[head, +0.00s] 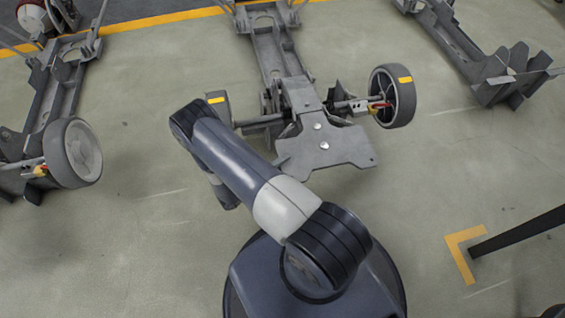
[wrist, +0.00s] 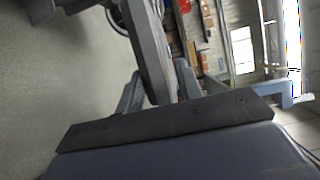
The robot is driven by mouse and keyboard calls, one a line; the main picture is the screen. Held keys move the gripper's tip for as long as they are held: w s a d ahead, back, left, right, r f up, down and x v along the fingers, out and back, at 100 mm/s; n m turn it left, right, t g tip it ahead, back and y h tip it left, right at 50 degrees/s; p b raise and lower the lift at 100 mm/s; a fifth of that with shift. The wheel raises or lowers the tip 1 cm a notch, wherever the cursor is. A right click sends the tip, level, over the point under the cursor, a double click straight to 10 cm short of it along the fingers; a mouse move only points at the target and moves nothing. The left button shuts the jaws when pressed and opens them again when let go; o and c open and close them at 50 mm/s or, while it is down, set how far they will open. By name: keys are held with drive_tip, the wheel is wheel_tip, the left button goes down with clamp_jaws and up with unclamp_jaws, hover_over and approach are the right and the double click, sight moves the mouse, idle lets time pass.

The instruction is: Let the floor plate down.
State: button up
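A grey floor plate (head: 325,148) with two round bolt heads is at the near end of the middle chassis (head: 275,52), between its wheels. I cannot tell its exact tilt. My arm crosses in front of the left side of this chassis, and the plate is clear of it in the head view. My gripper is hidden behind the arm there. In the wrist view my gripper (wrist: 160,88) shows two grey fingers set apart. A grey beam (wrist: 152,45) shows between them; I cannot tell whether it is within the fingers or beyond them.
A wheel with a yellow mark (head: 392,96) stands right of the plate. A left chassis with a wheel (head: 73,153) and a right chassis (head: 470,60) flank the middle one. A yellow floor corner mark (head: 459,248) and dark bar (head: 520,232) are lower right. Floor between is open.

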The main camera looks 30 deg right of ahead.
drive_tip(key=shift+d, duration=0.1)
drive_tip(key=shift+c, duration=0.2)
clamp_jaws()
idle(0.5)
